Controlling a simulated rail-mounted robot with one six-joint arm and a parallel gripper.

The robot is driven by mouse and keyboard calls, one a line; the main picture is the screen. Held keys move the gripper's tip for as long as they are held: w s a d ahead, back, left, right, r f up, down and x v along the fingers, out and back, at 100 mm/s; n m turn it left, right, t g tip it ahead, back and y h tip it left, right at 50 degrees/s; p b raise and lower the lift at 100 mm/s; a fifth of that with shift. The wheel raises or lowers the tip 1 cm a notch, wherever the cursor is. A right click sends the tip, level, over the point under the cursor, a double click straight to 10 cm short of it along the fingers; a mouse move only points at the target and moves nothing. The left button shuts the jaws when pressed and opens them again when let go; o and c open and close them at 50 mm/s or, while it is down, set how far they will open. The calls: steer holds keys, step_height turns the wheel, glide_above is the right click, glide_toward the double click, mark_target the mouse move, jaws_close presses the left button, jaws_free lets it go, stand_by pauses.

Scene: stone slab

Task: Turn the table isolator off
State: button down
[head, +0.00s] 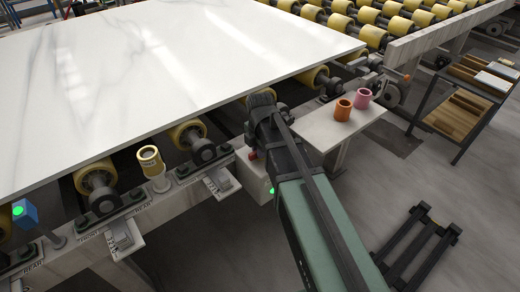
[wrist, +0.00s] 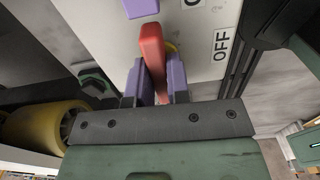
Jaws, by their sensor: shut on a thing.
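The table isolator is a pale box (head: 250,178) under the front edge of the slab table in the head view, with a small green light showing on it. Its red handle (wrist: 151,45) stands in the middle of the wrist view, in front of a yellow part of the pale panel (wrist: 198,65). In the head view my arm hides the fingers and most of the handle.
A white marble slab (head: 170,75) lies on yellow rollers (head: 184,132) above the isolator. A small shelf (head: 325,128) with an orange cup (head: 343,110) and a pink cup (head: 362,98) stands close to my arm's right. A yellow roller (wrist: 45,125) is at left in the wrist view.

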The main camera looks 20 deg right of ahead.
steer(key=shift+m, duration=0.4)
steer(key=m, duration=0.3)
steer(key=shift+m, duration=0.4)
steer(key=m, duration=0.4)
steer(key=shift+m, duration=0.3)
steer(key=m, duration=0.4)
steer(key=shift+m, duration=2.2)
steer(key=c, duration=1.1)
jaws_free()
